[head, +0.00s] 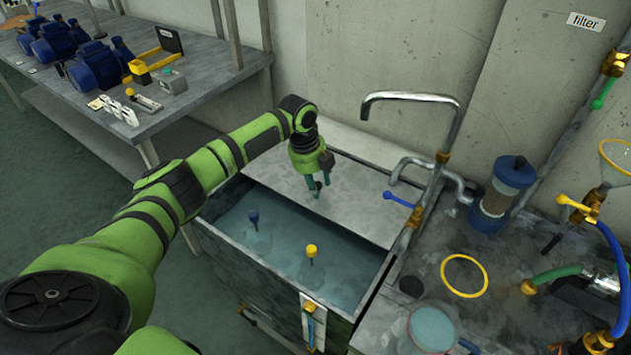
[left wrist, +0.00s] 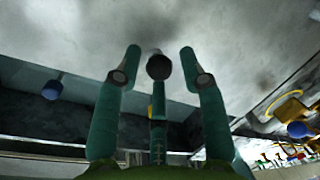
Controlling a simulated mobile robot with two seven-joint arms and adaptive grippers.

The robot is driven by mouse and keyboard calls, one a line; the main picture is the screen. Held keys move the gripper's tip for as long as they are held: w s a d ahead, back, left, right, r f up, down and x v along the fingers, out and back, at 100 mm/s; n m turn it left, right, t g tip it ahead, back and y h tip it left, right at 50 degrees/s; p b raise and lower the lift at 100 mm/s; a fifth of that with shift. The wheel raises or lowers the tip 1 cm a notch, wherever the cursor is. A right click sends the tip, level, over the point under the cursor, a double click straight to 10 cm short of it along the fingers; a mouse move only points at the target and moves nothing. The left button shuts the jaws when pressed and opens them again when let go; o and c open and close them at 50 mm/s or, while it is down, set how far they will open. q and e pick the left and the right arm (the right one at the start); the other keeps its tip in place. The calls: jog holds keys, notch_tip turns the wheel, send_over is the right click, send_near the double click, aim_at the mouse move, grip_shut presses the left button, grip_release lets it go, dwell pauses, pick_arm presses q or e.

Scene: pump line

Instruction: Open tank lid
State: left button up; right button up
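The tank (head: 235,256) is a grey metal box in the middle of the head view. Its front part is uncovered and shows bluish water. The grey lid (head: 362,209) covers the back part; I cannot tell whether it lies flat or tilts. My left gripper (head: 319,190) is over the lid, fingers pointing down. In the left wrist view my left gripper (left wrist: 160,62) has its teal fingers spread, with the pale lid (left wrist: 240,35) beyond. A dark round tip shows between them; I cannot tell what it belongs to. Contact with the lid is unclear. My right gripper is not in view.
A blue-topped float (head: 253,216) and a yellow-topped one (head: 311,251) stand in the water. A bent pipe (head: 412,97) with a blue-handled valve (head: 398,199) rises at the tank's right. A bench (head: 195,88) with blue pumps stands at the left.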

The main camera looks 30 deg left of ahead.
pick_arm(q)
jog(key=shift+r, duration=0.1)
notch_tip(320, 180, up, 12)
jog(key=s+a, duration=0.1)
jog(key=shift+s+a+f, duration=0.2)
jog(key=shift+s, duration=0.15)
dwell(0.6)
